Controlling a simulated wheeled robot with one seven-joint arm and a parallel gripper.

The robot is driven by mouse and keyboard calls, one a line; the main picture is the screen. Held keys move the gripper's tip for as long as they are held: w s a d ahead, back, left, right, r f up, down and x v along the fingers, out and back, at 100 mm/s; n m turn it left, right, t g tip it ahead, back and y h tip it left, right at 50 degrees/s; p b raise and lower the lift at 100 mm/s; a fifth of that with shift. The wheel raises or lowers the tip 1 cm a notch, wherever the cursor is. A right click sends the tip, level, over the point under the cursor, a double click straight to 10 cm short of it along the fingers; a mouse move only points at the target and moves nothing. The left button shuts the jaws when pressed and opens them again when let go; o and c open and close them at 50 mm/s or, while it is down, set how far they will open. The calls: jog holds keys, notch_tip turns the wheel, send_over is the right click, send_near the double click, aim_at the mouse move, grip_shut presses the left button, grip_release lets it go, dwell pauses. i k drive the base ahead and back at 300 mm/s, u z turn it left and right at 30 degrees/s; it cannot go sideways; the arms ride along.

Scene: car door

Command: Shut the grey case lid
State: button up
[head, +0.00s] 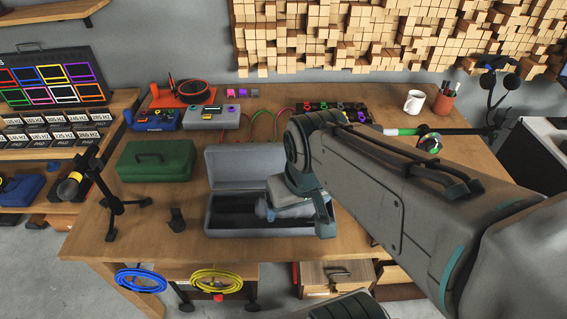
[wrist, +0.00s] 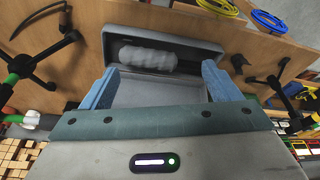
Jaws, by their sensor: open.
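The grey case (head: 222,222) lies open on the workbench. Its lid (head: 232,167) stands up along the back edge. A pale rolled object (wrist: 148,58) lies inside the case. My gripper (head: 300,210) is over the right part of the case and hides part of the lid and the inside. In the wrist view, two blue fingers of my gripper (wrist: 160,70) stand wide apart with nothing between their tips. The case (wrist: 190,38) shows beyond them, and the grey lid panel (wrist: 160,92) appears between them. Contact between fingers and lid cannot be told.
A green box (head: 156,160) stands left of the case on the bench (head: 150,215). A black stand (head: 115,200) and a small dark holder (head: 177,220) are at the front left. Grey and blue boxes (head: 212,117) sit behind the lid. A white mug (head: 414,102) is at the back right.

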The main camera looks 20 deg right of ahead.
aim_at(229, 165)
jog(key=k, duration=0.65)
jog(key=u, duration=0.65)
jog(key=i, duration=1.15)
jog(key=z, duration=0.65)
